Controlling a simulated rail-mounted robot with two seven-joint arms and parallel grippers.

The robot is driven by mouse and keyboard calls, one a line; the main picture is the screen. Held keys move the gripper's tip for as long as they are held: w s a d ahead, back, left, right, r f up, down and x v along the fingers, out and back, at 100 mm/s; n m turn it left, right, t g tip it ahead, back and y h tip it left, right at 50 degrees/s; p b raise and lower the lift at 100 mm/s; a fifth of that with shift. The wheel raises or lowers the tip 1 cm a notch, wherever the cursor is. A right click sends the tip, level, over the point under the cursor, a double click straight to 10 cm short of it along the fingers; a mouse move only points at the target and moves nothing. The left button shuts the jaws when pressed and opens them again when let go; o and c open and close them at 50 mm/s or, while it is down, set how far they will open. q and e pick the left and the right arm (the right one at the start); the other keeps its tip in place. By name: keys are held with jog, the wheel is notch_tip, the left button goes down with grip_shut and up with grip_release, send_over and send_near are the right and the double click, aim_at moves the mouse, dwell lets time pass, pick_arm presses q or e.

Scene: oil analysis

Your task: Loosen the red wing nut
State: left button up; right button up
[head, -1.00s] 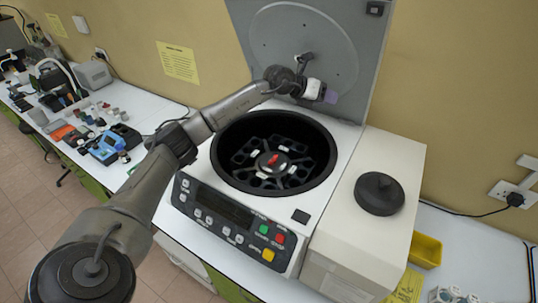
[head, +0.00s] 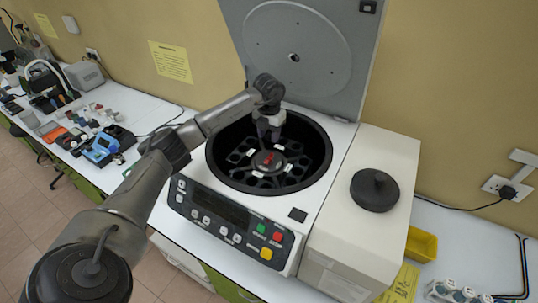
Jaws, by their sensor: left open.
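The red wing nut (head: 268,158) sits at the centre of the black rotor (head: 240,172) inside the centrifuge bowl. The centrifuge (head: 308,232) stands on the bench with its grey lid (head: 325,50) raised. My left arm reaches in from the left over the bowl's rim. My left gripper (head: 268,138) points down into the bowl, just above and behind the wing nut. It is open and appears apart from the nut; the exact gap is hard to tell. My right gripper is not in view.
A round black cover with a knob (head: 374,190) lies on the white housing right of the bowl. A yellow bin (head: 421,245) stands at the right. Small instruments and a blue device (head: 101,148) sit on the left bench. The raised lid closes off the back.

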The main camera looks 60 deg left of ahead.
aim_at(269, 156)
pick_arm(q)
notch_tip(269, 156, down, 10)
jog(key=shift+f+p, duration=0.2)
jog(key=shift+p, duration=0.55)
grip_shut()
